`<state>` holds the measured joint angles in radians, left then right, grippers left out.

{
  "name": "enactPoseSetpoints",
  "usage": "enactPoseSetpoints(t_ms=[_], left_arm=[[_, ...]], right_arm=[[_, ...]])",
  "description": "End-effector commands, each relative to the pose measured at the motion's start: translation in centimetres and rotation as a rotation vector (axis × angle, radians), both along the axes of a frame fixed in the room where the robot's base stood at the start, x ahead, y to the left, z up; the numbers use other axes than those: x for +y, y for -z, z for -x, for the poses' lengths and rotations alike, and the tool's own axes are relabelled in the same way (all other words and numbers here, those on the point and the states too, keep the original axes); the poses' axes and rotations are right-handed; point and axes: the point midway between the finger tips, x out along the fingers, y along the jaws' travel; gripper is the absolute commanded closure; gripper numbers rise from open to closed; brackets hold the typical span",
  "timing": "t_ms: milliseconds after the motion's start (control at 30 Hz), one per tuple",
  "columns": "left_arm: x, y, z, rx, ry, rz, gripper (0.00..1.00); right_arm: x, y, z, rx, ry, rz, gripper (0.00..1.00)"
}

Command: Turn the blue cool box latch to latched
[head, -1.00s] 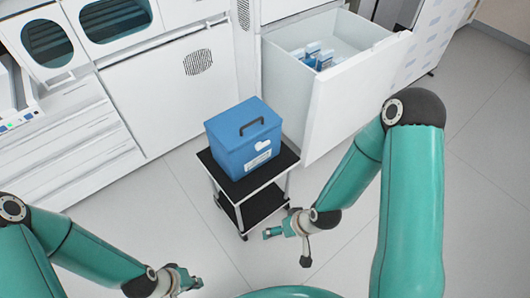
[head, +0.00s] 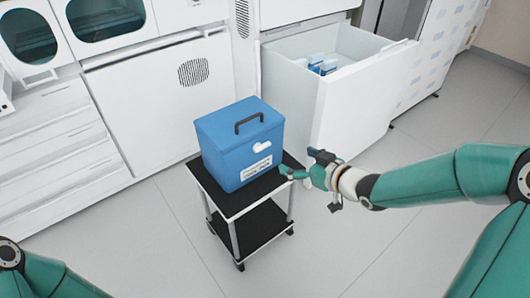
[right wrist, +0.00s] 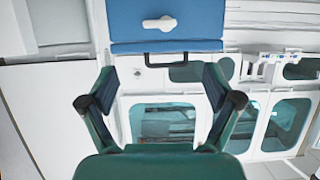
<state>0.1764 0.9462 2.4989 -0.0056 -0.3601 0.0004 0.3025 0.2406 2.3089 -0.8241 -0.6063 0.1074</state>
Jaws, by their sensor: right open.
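The blue cool box (head: 238,150) stands shut on a small black trolley, its dark handle (head: 260,122) on top. Its white latch (head: 262,147) is on the front face, above a white label (head: 256,168). In the right wrist view the box (right wrist: 200,25) is upside down at the top edge, and the latch (right wrist: 160,23) lies roughly crosswise. My right gripper (head: 300,162) is open and empty, just right of the box's front face and apart from the latch. In the right wrist view its fingers (right wrist: 160,88) are spread below the box. My left gripper is out of view.
The black trolley (head: 218,200) has a lower shelf. An open white drawer (head: 350,115) with blue-and-white packs (head: 322,64) stands behind right, close to my right gripper. White cabinets (head: 150,110) line the back. The floor in front is clear.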

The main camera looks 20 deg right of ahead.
Motion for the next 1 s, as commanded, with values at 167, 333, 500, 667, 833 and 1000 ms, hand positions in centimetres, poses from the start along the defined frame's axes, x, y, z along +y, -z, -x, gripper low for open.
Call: enactPoseSetpoints(t_ms=[167,333,500,667,833,1000], left_arm=[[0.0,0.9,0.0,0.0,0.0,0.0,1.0],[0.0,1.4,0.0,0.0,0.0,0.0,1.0],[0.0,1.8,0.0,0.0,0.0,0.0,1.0],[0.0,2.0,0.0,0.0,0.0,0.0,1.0],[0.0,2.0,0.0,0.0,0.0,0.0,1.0],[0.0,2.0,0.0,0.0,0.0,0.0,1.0]], right_arm=[[1.3,1.8,-3.3,0.003,-0.004,0.0,0.1],[2.5,3.2,-6.5,0.003,-0.003,0.0,0.1],[3.6,4.4,-9.4,0.002,-0.002,0.0,0.1],[4.1,5.1,-11.1,0.002,0.0,0.0,0.1],[4.4,5.3,-11.9,0.002,0.0,0.0,0.1],[4.4,5.4,-12.0,0.002,0.002,-0.001,0.1]])
